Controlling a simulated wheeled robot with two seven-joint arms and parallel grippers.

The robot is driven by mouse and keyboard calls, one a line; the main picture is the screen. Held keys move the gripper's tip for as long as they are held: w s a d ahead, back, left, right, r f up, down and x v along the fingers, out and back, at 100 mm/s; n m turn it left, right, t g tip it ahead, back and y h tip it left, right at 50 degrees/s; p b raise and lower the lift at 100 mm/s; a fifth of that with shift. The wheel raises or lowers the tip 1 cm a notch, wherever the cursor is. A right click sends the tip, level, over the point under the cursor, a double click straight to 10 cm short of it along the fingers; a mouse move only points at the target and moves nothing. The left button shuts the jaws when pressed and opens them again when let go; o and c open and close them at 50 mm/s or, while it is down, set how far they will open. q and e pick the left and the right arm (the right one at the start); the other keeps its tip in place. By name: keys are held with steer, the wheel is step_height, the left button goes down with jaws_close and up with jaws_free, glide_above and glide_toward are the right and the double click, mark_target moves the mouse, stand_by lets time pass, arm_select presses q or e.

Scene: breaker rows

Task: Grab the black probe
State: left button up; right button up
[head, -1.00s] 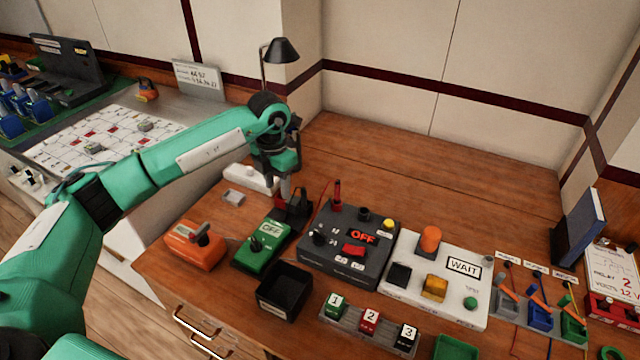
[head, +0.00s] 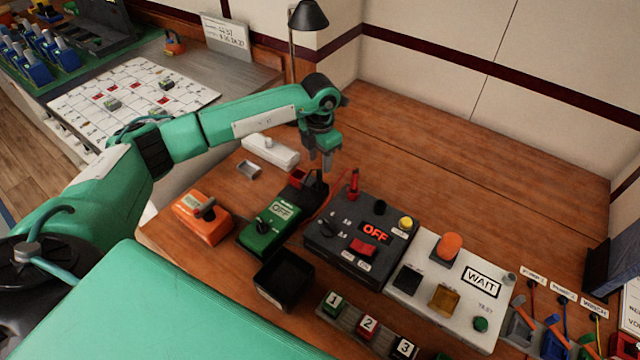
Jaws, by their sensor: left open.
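A small black stand (head: 292,196) with a red part sits behind the green OFF box. A dark upright piece (head: 316,181) at its right side looks like the black probe, but it is too small and dark to be sure. A red probe (head: 353,184) with a red wire stands upright at the back left of the dark grey OFF meter (head: 358,236). My left gripper (head: 327,163) points down, open and empty, just above and behind the dark piece, apparently not touching it. My right gripper is not in view.
The green OFF box (head: 270,230), orange switch box (head: 203,219) and black open bin (head: 284,282) stand in front of the stand. A white WAIT panel (head: 455,272) is to the right. A lamp (head: 309,18) stands behind my gripper. The back right of the wooden desk is clear.

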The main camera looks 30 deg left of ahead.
mark_target(319, 171)
arm_select(q)
steer(key=shift+f, duration=0.8)
step_height(319, 171, down, 4)
steer(key=shift+f+p, duration=0.1)
steer(key=shift+p, duration=0.85)
steer(key=shift+a+f, duration=0.1)
steer(key=shift+f, duration=0.45)
jaws_close()
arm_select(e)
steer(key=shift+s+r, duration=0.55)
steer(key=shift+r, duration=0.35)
